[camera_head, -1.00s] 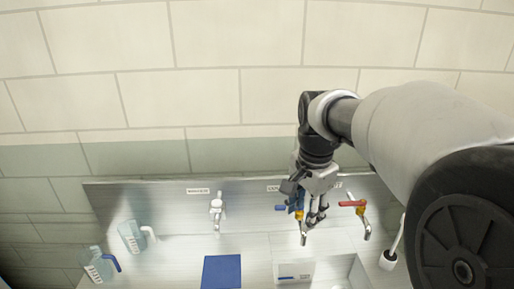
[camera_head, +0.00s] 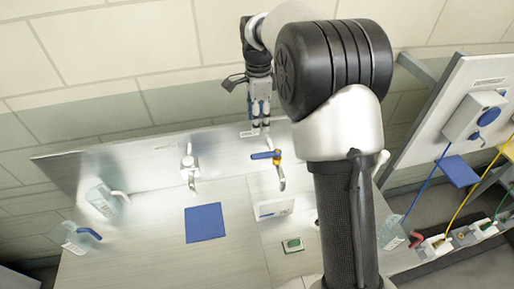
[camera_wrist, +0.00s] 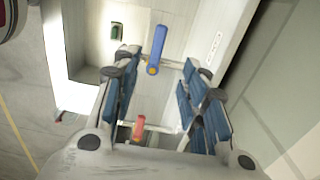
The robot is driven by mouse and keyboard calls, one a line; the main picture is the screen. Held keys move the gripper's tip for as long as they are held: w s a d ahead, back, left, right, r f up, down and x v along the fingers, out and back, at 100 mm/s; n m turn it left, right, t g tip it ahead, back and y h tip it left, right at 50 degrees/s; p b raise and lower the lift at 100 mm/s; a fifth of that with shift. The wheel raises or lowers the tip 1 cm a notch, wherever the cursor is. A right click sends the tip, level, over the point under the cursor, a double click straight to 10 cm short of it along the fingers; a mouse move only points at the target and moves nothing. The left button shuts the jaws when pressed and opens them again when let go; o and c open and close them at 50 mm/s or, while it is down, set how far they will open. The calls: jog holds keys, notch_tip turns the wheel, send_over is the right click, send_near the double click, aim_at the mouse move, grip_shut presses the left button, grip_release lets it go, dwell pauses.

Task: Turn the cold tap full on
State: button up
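The cold tap's blue lever (camera_head: 262,155) points left from the tap's yellow collar (camera_head: 277,154), above the steel spout. In the wrist view the blue lever (camera_wrist: 157,46) lies beyond my fingers, near the gap's middle. My gripper (camera_head: 260,126) hangs fingers down by the wall, just above and behind the lever in the head view. In the wrist view my gripper (camera_wrist: 159,66) has its blue-padded fingers wide apart with nothing held. A red lever (camera_wrist: 138,128) shows lower between the fingers; my arm hides it in the head view. Contact with the blue lever is not visible.
Another tap (camera_head: 190,165) stands to the left. The sink (camera_head: 272,209) is below the cold tap. A panel with cables (camera_head: 470,120) stands right.

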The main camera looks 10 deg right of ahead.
aim_at(258, 155)
notch_tip(258, 155, down, 15)
jog(key=shift+f+b, duration=0.1)
jog(key=shift+b, duration=0.2)
grip_shut()
dwell(0.6)
